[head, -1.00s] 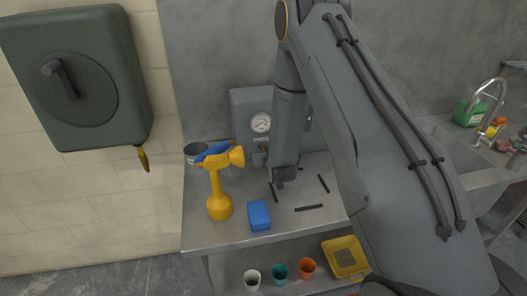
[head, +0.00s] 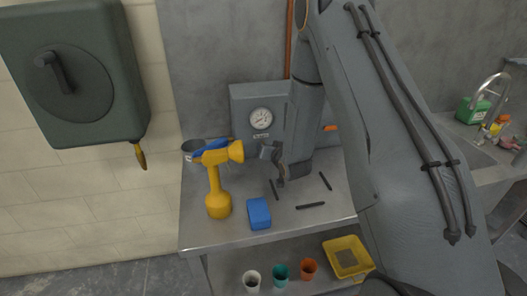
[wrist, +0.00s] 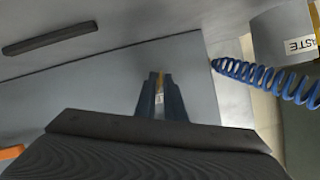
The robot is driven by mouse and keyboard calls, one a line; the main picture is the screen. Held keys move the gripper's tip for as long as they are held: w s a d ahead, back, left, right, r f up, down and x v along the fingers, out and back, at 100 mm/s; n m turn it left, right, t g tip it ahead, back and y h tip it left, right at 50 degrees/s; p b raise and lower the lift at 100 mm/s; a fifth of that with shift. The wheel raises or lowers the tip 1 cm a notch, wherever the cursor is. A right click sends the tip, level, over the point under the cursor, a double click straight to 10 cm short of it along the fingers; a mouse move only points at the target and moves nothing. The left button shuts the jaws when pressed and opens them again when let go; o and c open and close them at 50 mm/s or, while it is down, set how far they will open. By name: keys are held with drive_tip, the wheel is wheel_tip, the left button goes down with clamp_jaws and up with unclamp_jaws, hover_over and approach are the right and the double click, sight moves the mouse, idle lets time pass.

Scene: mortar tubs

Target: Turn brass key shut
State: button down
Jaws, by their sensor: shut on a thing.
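My gripper (wrist: 160,92) shows in the wrist view with its two blue-grey fingers close together. A thin yellow sliver of the brass key (wrist: 161,78) shows between the fingertips, and the gripper is shut on it. Most of the key is hidden by the fingers. In the head view my gripper is at the lower front of the grey box with a round gauge (head: 261,119), partly hidden by my own wrist. The key cannot be made out in the head view, so its turn angle cannot be told.
On the bench (head: 230,237) stand a yellow tool (head: 218,190), a blue block (head: 259,213) and several dark bars. An orange part (head: 330,128) shows beside my arm. A blue coiled cord (wrist: 265,79) lies near the gripper in the wrist view. Cups (head: 280,273) are below.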

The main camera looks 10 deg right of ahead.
drive_tip(key=m+y+b, duration=0.2)
drive_tip(key=m, duration=0.1)
drive_tip(key=m+t+b, duration=0.1)
drive_tip(key=shift+d+f+m+y+b, duration=0.2)
drive_tip(key=shift+f+m+y+b, duration=0.1)
drive_tip(key=shift+y+b, duration=0.1)
drive_tip(key=m+t+y+b, duration=0.1)
drive_tip(key=m+b, duration=0.1)
drive_tip(key=m, duration=0.1)
drive_tip(key=shift+f, duration=0.15)
drive_tip(key=shift+m+t+y+b, duration=0.45)
drive_tip(key=shift+m+b, duration=0.3)
drive_tip(key=shift+m, duration=0.55)
drive_tip(key=c, duration=1.9)
unclamp_jaws()
drive_tip(key=b+v, duration=0.2)
drive_tip(key=v, duration=0.5)
drive_tip(key=shift+s+d, duration=0.15)
drive_tip(key=shift+s, duration=0.2)
